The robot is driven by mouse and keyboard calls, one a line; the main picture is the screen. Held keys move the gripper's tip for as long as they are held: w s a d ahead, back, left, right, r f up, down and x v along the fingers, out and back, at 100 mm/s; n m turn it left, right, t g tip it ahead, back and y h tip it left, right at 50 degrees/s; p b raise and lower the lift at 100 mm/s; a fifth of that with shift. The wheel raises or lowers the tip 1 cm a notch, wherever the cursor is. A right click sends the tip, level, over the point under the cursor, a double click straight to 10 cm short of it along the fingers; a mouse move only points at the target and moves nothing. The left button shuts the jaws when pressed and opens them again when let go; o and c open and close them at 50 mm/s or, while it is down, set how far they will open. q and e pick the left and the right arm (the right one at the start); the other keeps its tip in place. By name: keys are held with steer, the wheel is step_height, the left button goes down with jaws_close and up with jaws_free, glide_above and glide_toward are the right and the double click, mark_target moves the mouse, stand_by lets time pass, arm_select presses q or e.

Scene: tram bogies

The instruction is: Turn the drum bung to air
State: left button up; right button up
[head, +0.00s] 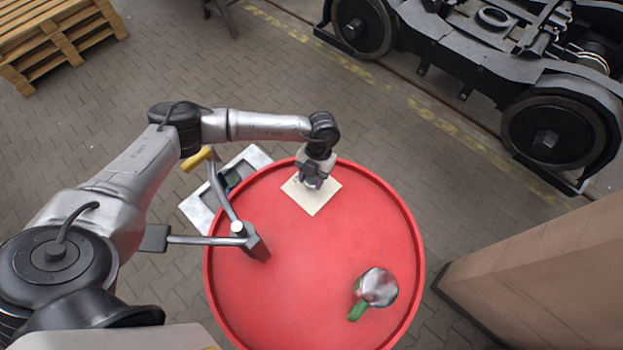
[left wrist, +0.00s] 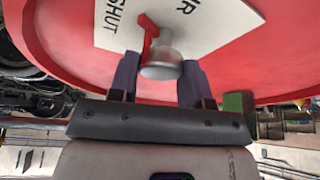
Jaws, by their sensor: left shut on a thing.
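The red drum (head: 300,280) stands with its round top facing up. A white plate (head: 326,196) lies near its far edge. In the left wrist view the plate (left wrist: 215,25) bears the word SHUT at left and letters ending in R at the top. The grey metal bung (left wrist: 160,62) has a red pointer (left wrist: 147,30) that lies between the two words. My left gripper (head: 316,182) is over the plate, its two fingers on either side of the bung, shut on it. The gripper hides the bung in the head view. My right gripper is not in view.
A metal jug with a green handle (head: 378,287) stands on the drum's right side. A grey bar fixture with a dark block (head: 257,246) reaches over the left rim. A tan block (head: 540,270) stands right; a bogie (head: 500,75) is behind.

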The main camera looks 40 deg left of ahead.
arm_select(q)
steer(key=m+y+b, duration=0.1)
steer(key=m, duration=0.2)
steer(key=shift+f+b, duration=0.15)
steer(key=shift+b, duration=0.25)
steer(key=m+y+b, duration=0.1)
steer(key=m+b, duration=0.1)
steer(key=m, duration=0.1)
steer(key=shift+d+m+y+b, duration=0.1)
steer(key=shift+m+y+b, duration=0.2)
steer(key=m+y+b, duration=0.1)
steer(key=m+b, duration=0.1)
steer(key=m, duration=0.1)
steer(key=shift+t+b, duration=0.3)
steer(key=shift+m+t+y+b, duration=0.35)
steer(key=shift+m+b, duration=0.65)
steer(key=shift+m, duration=0.4)
steer(key=o, duration=0.9)
steer(key=shift+d+r, duration=0.1)
steer(key=shift+r, duration=0.1)
